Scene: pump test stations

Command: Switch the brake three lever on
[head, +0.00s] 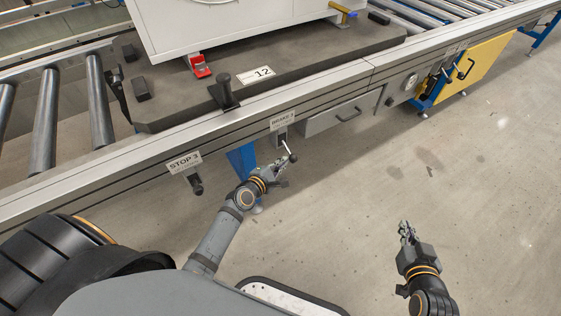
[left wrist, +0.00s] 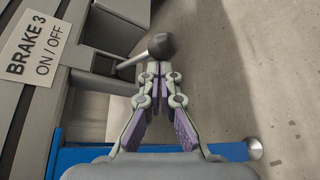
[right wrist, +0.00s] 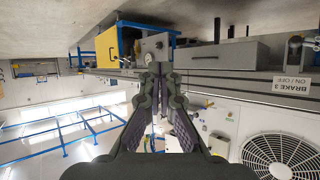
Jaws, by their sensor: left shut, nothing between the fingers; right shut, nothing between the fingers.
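The BRAKE 3 lever is a short metal rod with a dark round knob (head: 292,158) on the conveyor's side rail. Its BRAKE 3 ON / OFF label (head: 282,119) is just above it. In the left wrist view the rod sticks out from its bracket to the knob (left wrist: 162,46), with the label (left wrist: 37,50) at left. My left gripper (head: 284,164) is shut and empty, its fingertips (left wrist: 158,70) right by the knob; I cannot tell whether they touch. My right gripper (head: 405,228) is shut and empty over open floor, away from the rail.
A STOP 3 lever (head: 197,187) hangs on the rail to the left. A grey drawer box (head: 342,115) and a gauge panel (head: 403,84) are to the right. A blue leg (head: 243,162) stands below the rail. A pallet (head: 300,75) carries a white machine. Floor at right is clear.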

